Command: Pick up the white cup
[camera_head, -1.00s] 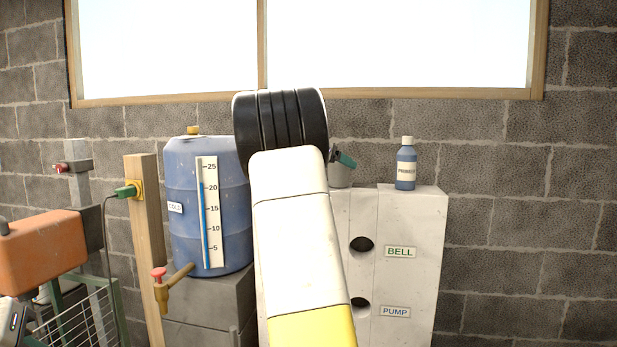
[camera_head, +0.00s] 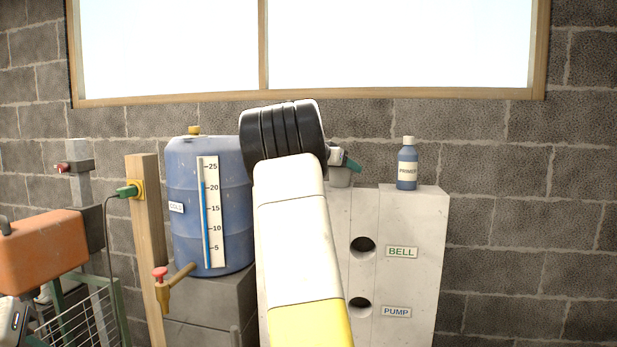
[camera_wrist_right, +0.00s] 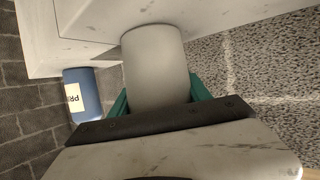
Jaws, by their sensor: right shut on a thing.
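The white cup (camera_wrist_right: 155,75) shows large in the right wrist view, between the two green fingers of my right gripper (camera_wrist_right: 158,95). The fingers are shut on its sides. The arm hides most of the gripper. The cup is at the top of the white block, left of the primer bottle; whether it touches the block is hard to tell. My left gripper is not clearly visible.
A blue primer bottle (camera_head: 407,168) stands on the white block (camera_head: 415,230), which has holes labelled BELL and PUMP; the bottle also shows in the wrist view (camera_wrist_right: 82,92). A blue barrel (camera_head: 183,230) with a tap stands left. An orange box (camera_head: 40,250) is at far left.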

